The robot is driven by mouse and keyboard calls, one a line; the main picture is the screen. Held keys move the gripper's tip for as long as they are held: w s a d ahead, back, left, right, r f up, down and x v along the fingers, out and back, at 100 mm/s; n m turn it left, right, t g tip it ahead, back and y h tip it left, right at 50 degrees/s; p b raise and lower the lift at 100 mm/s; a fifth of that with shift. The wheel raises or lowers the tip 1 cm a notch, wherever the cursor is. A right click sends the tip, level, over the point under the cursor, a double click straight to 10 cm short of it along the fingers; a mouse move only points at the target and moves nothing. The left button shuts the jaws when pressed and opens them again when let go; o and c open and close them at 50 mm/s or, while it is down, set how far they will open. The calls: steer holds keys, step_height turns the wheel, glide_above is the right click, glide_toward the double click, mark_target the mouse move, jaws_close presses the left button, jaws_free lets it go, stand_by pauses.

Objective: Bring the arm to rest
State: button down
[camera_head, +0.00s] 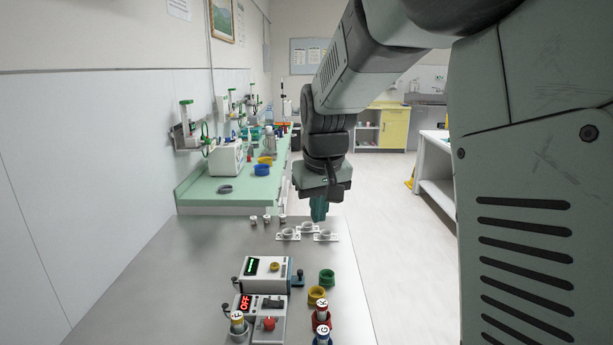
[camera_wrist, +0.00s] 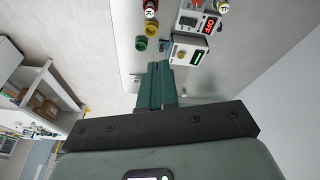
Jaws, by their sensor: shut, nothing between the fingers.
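My gripper (camera_head: 319,208) hangs pointing down from my arm, above the far right part of the steel table (camera_head: 160,270). Its green fingers are shut together with nothing between them. In the wrist view the closed fingers of my gripper (camera_wrist: 155,85) point toward the table top. The gripper looks clear of the table and touches nothing that I can see. Its exact height above the table is hard to tell.
White holders (camera_head: 288,234) stand on the table close below my gripper. Nearer are a white device (camera_head: 266,270), a green ring (camera_head: 327,276), a yellow ring (camera_head: 317,294) and capped cylinders (camera_head: 321,315). A green-topped bench (camera_head: 235,190) runs behind. The floor (camera_head: 385,200) to the right is clear.

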steer(key=s+d+r+m+t, duration=0.1)
steer(key=s+d+r, duration=0.25)
steer(key=s, duration=0.45)
steer(key=s+d+r+m, duration=0.1)
steer(key=s+d+r, duration=0.25)
steer(key=s, duration=0.45)
steer(key=s+d+f+m+t, duration=0.1)
steer(key=s+d, duration=0.1)
steer(key=s, duration=1)
